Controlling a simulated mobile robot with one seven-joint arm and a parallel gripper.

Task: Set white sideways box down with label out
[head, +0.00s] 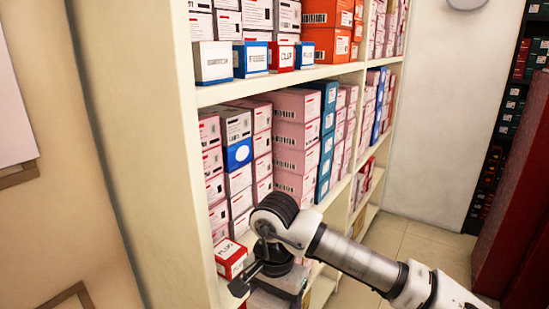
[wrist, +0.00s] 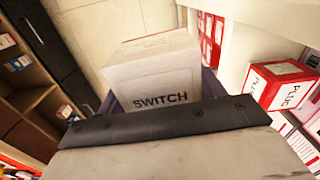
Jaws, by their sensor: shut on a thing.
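The white box (wrist: 158,62) with "SWITCH" in dark letters on one face is between the fingers of my gripper (wrist: 162,90) in the wrist view. The lettered face is turned toward the wrist camera and reads upright there. My gripper shows in the head view (head: 272,284) low in front of the shelf unit (head: 166,120). It is shut on the white box, which I cannot clearly make out in the head view. The box's lower part is hidden behind the dark gripper edge in the wrist view.
A red and white PLUG box (head: 229,258) stands on the lower shelf just left of my gripper; it also shows in the wrist view (wrist: 282,84). Pink and white boxes (head: 296,145) fill the shelf behind. Small labelled boxes (head: 253,59) line the shelf above. Floor (head: 425,245) is open to the right.

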